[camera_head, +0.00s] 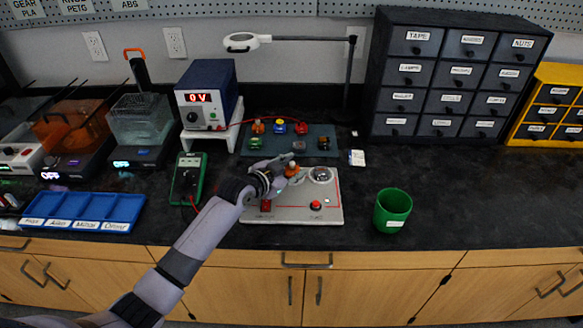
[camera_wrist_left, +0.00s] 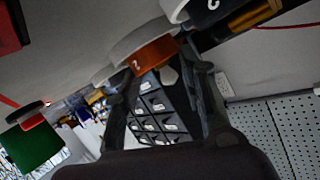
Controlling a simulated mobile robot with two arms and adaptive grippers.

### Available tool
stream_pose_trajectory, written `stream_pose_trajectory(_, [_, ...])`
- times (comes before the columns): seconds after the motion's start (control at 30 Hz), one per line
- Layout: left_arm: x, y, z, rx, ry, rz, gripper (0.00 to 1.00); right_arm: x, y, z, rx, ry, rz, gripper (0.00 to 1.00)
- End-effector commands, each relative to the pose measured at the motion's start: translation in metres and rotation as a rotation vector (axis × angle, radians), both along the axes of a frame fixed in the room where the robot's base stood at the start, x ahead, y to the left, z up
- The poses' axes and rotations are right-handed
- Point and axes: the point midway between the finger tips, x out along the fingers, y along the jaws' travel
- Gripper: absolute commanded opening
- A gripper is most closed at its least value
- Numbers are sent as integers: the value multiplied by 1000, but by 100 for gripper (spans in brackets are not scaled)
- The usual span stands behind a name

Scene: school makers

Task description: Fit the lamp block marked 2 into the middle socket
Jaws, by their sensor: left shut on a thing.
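The orange lamp block marked 2 (camera_wrist_left: 152,55) is between the fingers of my left gripper (camera_wrist_left: 165,75), which is shut on it. In the head view the orange block (camera_head: 292,170) shows at the tip of my left gripper (camera_head: 285,172), over the back part of the grey socket board (camera_head: 328,200). In the left wrist view the block lies right against a pale grey round socket (camera_wrist_left: 142,38); I cannot tell if it is seated. A socket marked C (camera_wrist_left: 183,8) is beside it. In the head view, a round socket (camera_head: 320,175) is visible at right; my gripper hides others. My right gripper is not in view.
A dark mat (camera_head: 240,152) with several coloured blocks lies behind the board. A green cup (camera_head: 393,212) stands to its right, a multimeter (camera_head: 188,178) to its left. A power supply (camera_head: 208,95) reads 0 V.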

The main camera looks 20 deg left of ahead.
Motion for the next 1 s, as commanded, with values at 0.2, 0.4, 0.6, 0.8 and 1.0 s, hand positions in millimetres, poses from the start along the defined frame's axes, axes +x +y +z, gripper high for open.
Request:
stream_pose_trajectory(0.2, [0,0,-4,0,0,0,39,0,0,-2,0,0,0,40])
stream_pose_trajectory(0.4, [0,0,-4,0,1,0,46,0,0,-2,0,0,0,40])
stream_pose_trajectory(0.6, [-1,0,-3,0,1,-1,46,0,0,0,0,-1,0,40])
stream_pose_trajectory(0.8, [-13,4,4,1,3,0,46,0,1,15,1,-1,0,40])
stream_pose_trajectory(1.0, [-28,9,11,1,2,-1,46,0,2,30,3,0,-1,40])
